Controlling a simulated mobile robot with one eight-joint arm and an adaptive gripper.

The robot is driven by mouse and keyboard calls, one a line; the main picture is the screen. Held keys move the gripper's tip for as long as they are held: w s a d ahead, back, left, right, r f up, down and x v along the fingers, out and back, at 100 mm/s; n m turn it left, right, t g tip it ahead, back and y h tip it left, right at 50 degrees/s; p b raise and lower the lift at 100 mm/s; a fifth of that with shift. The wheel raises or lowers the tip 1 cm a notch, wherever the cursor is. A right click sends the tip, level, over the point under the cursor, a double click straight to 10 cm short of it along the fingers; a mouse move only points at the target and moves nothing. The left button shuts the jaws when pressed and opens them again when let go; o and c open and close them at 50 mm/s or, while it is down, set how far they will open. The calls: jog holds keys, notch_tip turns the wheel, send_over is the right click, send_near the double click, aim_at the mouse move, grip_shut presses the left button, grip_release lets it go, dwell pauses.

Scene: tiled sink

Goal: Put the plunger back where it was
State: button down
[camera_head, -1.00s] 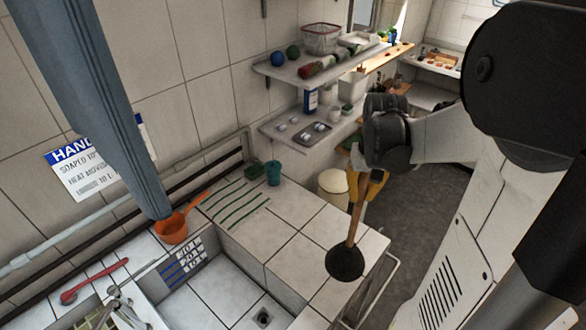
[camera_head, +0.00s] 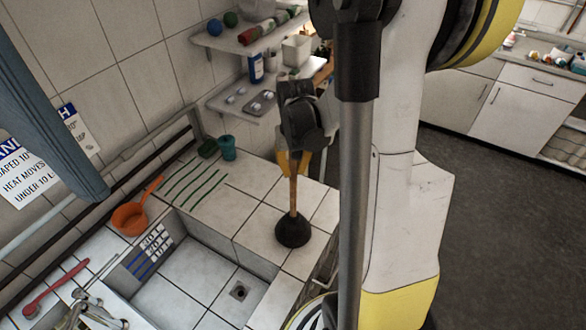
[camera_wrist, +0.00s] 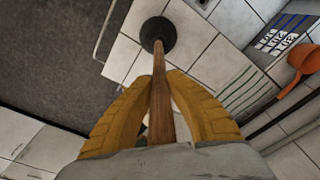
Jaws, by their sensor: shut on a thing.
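The plunger has a wooden handle (camera_head: 293,192) and a black rubber cup (camera_head: 292,230). It is nearly upright over the tiled counter (camera_head: 262,185), to the right of the sink basin (camera_head: 190,288). My gripper (camera_head: 292,160) is shut on the upper part of the handle. In the wrist view the yellow fingers (camera_wrist: 160,105) close around the handle (camera_wrist: 161,75), and the black cup (camera_wrist: 158,34) shows beyond them over the white tiles. I cannot tell whether the cup touches the tiles.
An orange scoop (camera_head: 131,217), a teal cup (camera_head: 227,148) and a dark green sponge (camera_head: 207,147) are on the counter. Green stripes (camera_head: 190,184) mark its back. A red tool (camera_head: 55,287) lies at the left. Shelves (camera_head: 240,98) with items hang above the back.

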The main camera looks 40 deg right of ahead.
jog(key=shift+f, duration=0.2)
jog(key=c, duration=1.5)
grip_release()
jog(key=shift+o, duration=0.2)
jog(key=shift+r, duration=0.2)
jog(key=r, duration=0.3)
jog(key=r+p, duration=0.1)
jog(key=r, duration=0.3)
jog(key=s+r, duration=0.1)
jog(key=r, duration=0.3)
jog(key=shift+a+r+p, duration=0.2)
jog(key=shift+a+p, duration=0.05)
jog(key=shift+p, duration=0.1)
jog(key=s+a+r+n+t, duration=0.2)
jog(key=s+a+t, duration=0.1)
jog(key=a, duration=0.7)
jog(key=s+a+r+n+t, duration=0.3)
jog(key=a, duration=0.7)
jog(key=shift+s+a+r+y, duration=0.15)
jog(key=shift+a+r+y, duration=0.05)
jog(key=shift+a+y, duration=0.1)
